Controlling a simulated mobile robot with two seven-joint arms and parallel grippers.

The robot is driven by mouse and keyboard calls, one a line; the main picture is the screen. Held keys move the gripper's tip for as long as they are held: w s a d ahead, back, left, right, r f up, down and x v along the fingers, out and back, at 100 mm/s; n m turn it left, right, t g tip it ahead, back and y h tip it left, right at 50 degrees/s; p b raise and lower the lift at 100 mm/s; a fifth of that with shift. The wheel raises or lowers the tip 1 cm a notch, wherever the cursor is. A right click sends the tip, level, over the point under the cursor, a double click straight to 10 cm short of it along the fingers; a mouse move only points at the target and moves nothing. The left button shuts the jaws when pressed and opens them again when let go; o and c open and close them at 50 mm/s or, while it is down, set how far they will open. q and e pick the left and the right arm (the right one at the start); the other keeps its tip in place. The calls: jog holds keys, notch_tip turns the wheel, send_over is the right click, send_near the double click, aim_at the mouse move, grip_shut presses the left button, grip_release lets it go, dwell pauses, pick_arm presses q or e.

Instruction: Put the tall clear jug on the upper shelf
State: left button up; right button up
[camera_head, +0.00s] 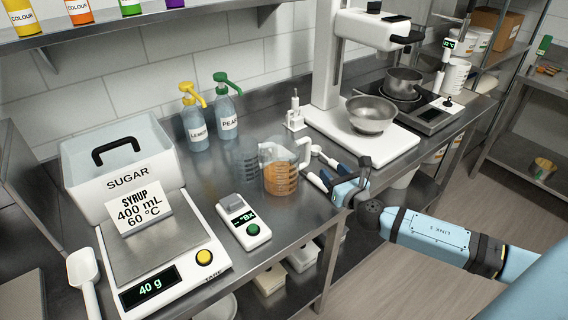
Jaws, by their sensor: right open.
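A clear jug (279,177) with a pale handle and dark graduation marks stands upright on the steel counter, with amber content in its lower part. A second clear, empty-looking vessel (246,158) stands just behind it to the left, partly overlapped. I cannot tell from this view which is taller. The upper shelf (140,17) runs along the wall at top left. My right gripper (343,184) is open at the counter's front edge, right of the amber jug and apart from it; its fingers are small and partly hidden. My left gripper is not in view.
Colour bottles (79,11) stand on the shelf's left part. Below are two pump bottles (195,125), a sugar bin (120,155), a scale (165,265) and a small meter (243,222). A mixer stand with a steel bowl (371,114) stands to the right.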

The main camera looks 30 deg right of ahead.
aim_at(310, 149)
jog(key=w, duration=0.8)
jog(key=shift+w+d+r+p, duration=0.1)
jog(key=shift+w+d+p, duration=0.25)
jog(key=shift+w+p, duration=0.05)
jog(key=w, duration=0.3)
jog(key=shift+w, duration=0.4)
jog(key=shift+w+f, duration=0.2)
jog(key=shift+w, duration=0.2)
grip_shut()
jog(key=shift+d+r, duration=0.1)
jog(key=shift+r, duration=0.05)
